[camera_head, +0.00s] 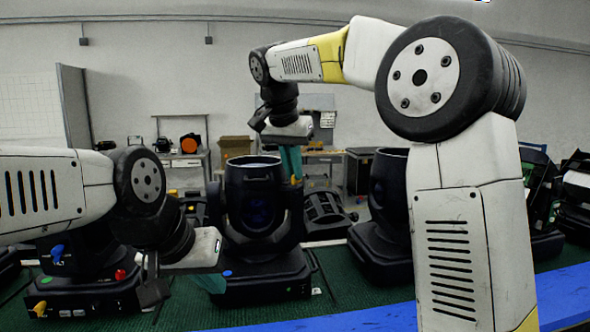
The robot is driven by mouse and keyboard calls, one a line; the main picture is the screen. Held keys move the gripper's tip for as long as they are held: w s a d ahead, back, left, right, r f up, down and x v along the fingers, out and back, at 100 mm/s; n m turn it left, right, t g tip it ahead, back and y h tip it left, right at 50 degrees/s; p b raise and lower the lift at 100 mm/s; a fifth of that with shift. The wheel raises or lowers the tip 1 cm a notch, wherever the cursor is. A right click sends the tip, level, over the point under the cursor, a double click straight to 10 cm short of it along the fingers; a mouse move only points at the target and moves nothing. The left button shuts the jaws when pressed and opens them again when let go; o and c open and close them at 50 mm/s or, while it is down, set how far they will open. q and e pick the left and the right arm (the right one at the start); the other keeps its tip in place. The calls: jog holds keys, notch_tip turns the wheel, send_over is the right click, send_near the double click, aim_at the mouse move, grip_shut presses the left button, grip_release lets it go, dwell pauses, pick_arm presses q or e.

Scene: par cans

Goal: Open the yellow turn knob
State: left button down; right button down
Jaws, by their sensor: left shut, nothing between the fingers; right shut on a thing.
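A small yellow knob (293,180) shows at the upper right side of the middle black par can (256,205), right below my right fingertips. My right gripper (292,174) points down from above, its teal fingers shut on this knob; the fingers hide part of it. Another yellow knob (40,308) sits on the base of the left black fixture (85,290). My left gripper (213,288) is shut and empty, low in front of the middle can's base, with its teal fingers partly hidden by its own body.
A blue knob (57,251) and a red knob (120,274) show on the left fixture. Another black can (386,190) stands behind my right arm. The fixtures stand on a green mat (335,290) with a blue edge (565,295). Shelves and a cardboard box (236,148) are far behind.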

dwell(0.4)
jog(key=c, duration=1.5)
grip_release()
jog(key=shift+c, duration=0.2)
jog(key=v, duration=0.8)
